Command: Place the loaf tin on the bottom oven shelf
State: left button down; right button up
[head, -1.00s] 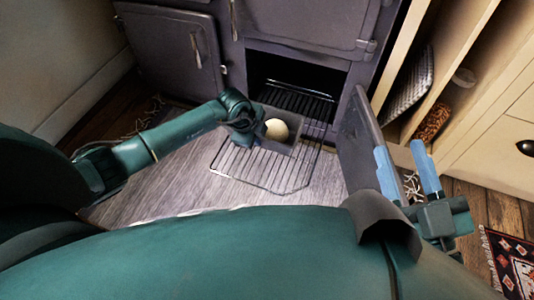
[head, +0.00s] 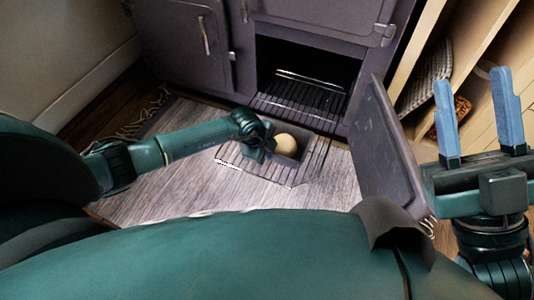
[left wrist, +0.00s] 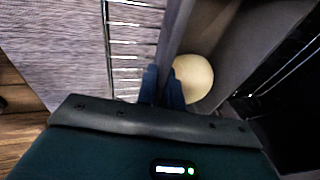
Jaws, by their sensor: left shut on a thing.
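The loaf tin (head: 303,151) is a dark grey rectangular tin with a round pale ball (head: 285,144) in it. My left gripper (head: 262,143) is shut on the tin's near-left wall; the left wrist view shows its blue fingers (left wrist: 163,88) on that wall. The tin is over the pulled-out wire shelf (head: 262,172), in front of the lower oven opening; I cannot tell whether it touches the wires. Dark bars (head: 300,105) show inside the oven (head: 310,60). My right gripper (head: 472,80) is open and empty at the right.
The lower oven door (head: 385,150) stands open to the right of the shelf. Another oven door (head: 185,45) is shut at upper left. Wooden shelving (head: 420,50) with a basket stands at right. The grey rug (head: 150,195) is clear at left.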

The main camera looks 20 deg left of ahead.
pick_arm(q)
jog(key=shift+w+r, duration=0.1)
jog(key=shift+r, duration=0.05)
jog(key=c, duration=1.9)
grip_release()
jog(key=shift+c, duration=0.2)
jog(key=o, duration=0.4)
